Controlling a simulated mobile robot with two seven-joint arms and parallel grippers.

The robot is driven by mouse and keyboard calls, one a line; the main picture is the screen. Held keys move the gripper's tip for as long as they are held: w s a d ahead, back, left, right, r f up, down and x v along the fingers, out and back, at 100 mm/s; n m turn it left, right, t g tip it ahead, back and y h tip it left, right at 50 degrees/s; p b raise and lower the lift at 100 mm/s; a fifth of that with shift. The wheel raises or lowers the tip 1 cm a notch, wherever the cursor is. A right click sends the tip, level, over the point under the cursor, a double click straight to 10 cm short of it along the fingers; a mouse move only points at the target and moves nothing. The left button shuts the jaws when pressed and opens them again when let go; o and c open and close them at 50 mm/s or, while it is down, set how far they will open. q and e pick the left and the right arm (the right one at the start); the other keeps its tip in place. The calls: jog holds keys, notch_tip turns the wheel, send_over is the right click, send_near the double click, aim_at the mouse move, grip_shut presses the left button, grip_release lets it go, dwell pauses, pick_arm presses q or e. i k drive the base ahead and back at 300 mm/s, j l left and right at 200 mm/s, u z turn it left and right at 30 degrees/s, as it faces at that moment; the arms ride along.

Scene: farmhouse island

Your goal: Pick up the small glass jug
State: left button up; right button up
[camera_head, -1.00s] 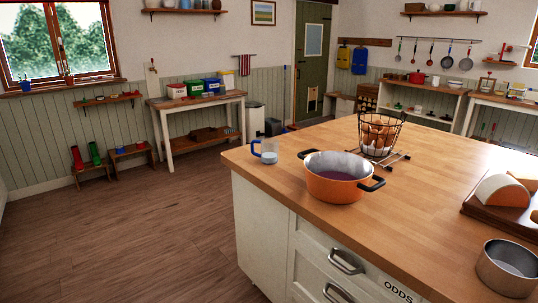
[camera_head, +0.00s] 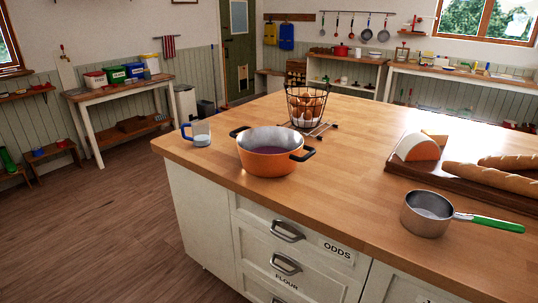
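The small glass jug (camera_head: 201,134) is clear, with a blue handle on its left side. It stands upright near the left corner of the wooden island top (camera_head: 345,170). An orange pot (camera_head: 268,162) with dark handles and a purplish content stands just right of it. Neither of my grippers shows in the head view.
A wire basket of eggs (camera_head: 307,107) stands on a trivet behind the pot. A steel saucepan (camera_head: 427,216) with a green handle sits at the front right. A board (camera_head: 455,184) with cheese and bread lies at the right. Open floor (camera_head: 90,235) lies left of the island.

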aim_at(201, 128)
jog(key=i+j, duration=0.25)
jog(key=i+j+z, duration=0.1)
jog(key=i+j, duration=0.2)
jog(key=j, duration=0.15)
jog(key=i+j+z, duration=0.1)
jog(key=i+j, duration=0.35)
jog(key=j, duration=0.3)
jog(key=i+j+z, duration=0.1)
jog(key=i+j, duration=0.15)
jog(key=j, duration=0.15)
